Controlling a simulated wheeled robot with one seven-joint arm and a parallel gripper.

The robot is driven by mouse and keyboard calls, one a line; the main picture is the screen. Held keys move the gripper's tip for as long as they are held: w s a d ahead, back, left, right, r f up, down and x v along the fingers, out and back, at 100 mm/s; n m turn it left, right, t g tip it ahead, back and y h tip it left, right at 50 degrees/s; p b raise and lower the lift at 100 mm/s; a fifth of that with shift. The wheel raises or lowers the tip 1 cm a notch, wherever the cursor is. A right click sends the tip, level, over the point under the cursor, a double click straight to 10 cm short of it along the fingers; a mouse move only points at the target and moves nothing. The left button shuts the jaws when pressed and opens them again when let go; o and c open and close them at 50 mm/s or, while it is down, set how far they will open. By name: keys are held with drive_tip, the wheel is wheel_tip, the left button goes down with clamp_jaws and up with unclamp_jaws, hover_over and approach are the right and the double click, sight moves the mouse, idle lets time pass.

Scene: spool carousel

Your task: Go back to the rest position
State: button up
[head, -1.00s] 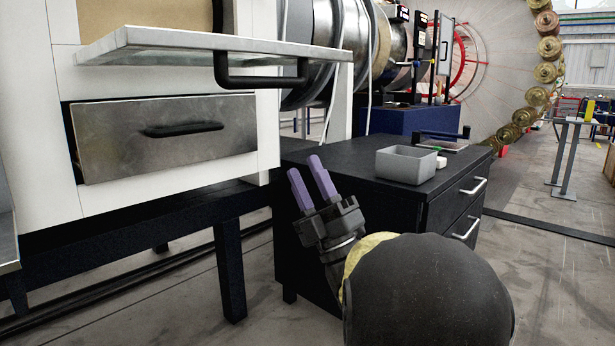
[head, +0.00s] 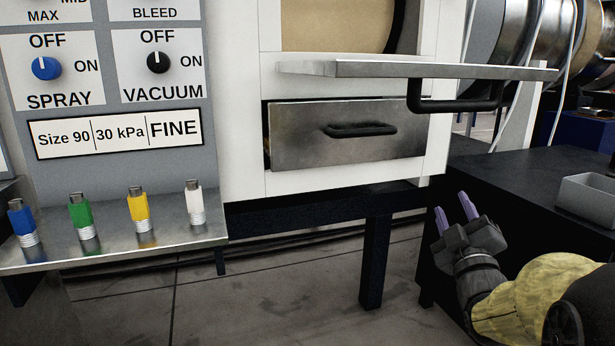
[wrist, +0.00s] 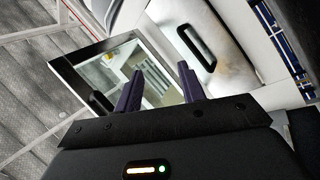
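My gripper (head: 455,219) has two purple fingers and sits at the lower right in the head view, in front of the black cabinet's left side. The two fingers stand apart with nothing visible between them. In the wrist view my gripper (wrist: 160,92) also shows its fingers spread and empty. Beyond the fingers, the wrist view shows a reflective panel (wrist: 108,62) with a dark handle and a metal front with another handle (wrist: 197,42). No object is held.
A metal drawer (head: 345,140) and a protruding shelf with a black handle (head: 455,105) are at upper middle. A control panel (head: 105,75) and a ledge (head: 110,250) with coloured connectors stand left. A black cabinet (head: 520,175) carries a grey bin (head: 588,195). Floor is clear below.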

drive_tip(key=s+a+f+m+g+p, duration=0.3)
drive_tip(key=a+f+m+g+p, duration=0.3)
drive_tip(key=f+g+p, duration=0.35)
drive_tip(key=s+a+f+m+g+y+p, duration=0.1)
drive_tip(key=s+a+f+m+g+p, duration=0.15)
drive_tip(key=s+g+p, duration=0.4)
drive_tip(key=s+a+f+m+g+y+p, duration=0.1)
drive_tip(key=s+a+g, duration=0.3)
drive_tip(key=s, duration=0.5)
wheel_tip(320, 180, up, 38)
drive_tip(key=p, duration=3.6)
drive_tip(key=shift+w+f+p, duration=0.15)
drive_tip(key=shift+w+p, duration=0.25)
drive_tip(key=shift+w, duration=0.05)
